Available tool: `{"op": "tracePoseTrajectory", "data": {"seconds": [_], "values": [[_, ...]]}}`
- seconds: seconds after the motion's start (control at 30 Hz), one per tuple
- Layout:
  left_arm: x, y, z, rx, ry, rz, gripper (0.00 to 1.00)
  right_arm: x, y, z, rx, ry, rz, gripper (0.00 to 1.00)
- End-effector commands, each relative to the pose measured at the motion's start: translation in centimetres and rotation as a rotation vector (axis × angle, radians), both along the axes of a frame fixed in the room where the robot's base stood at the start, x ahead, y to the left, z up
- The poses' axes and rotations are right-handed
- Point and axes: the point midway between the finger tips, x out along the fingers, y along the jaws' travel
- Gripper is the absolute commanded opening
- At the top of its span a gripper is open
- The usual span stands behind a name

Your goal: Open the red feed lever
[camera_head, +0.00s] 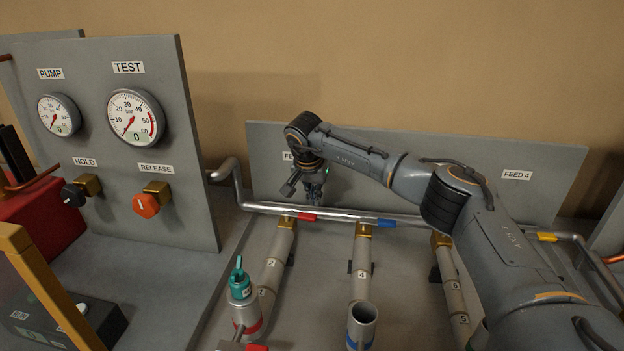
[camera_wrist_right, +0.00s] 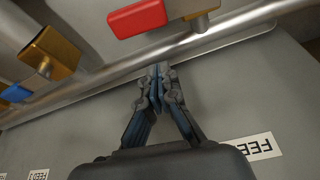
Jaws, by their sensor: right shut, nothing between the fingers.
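The red feed lever (camera_head: 307,216) sits on a brass valve (camera_head: 287,222) on the steel pipe, below a partly hidden FEED label. It points right, along the pipe. My right gripper (camera_head: 314,197) is just above and behind it, pointing down, shut and empty. In the right wrist view, the fingertips of my right gripper (camera_wrist_right: 158,72) meet close to the pipe, and the red lever (camera_wrist_right: 137,18) lies beyond them, apart from them. My left gripper is in neither view.
A blue lever (camera_head: 387,223) and a yellow lever (camera_head: 547,237) sit farther right along the steel pipe (camera_head: 340,213). A grey back panel (camera_head: 450,165) stands behind. The gauge panel (camera_head: 190,205) is at left. A teal-topped fitting (camera_head: 239,280) stands in front.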

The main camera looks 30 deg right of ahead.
Motion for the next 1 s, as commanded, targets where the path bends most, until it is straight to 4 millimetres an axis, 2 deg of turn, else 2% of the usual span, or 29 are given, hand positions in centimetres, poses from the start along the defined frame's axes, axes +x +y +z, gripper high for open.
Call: {"op": "tracePoseTrajectory", "data": {"seconds": [0.1, 0.37, 1.0], "values": [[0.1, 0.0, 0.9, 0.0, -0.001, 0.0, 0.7, -1.2, 1.3, 0.3, 0.001, 0.001, 0.005, 0.0], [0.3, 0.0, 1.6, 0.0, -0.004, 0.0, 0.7, -2.7, 2.7, 0.2, 0.0, 0.0, 0.002, 0.0], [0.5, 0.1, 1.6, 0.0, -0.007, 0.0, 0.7, -2.7, 2.7, 0.1, 0.0, 0.0, -0.025, 0.0]]}}
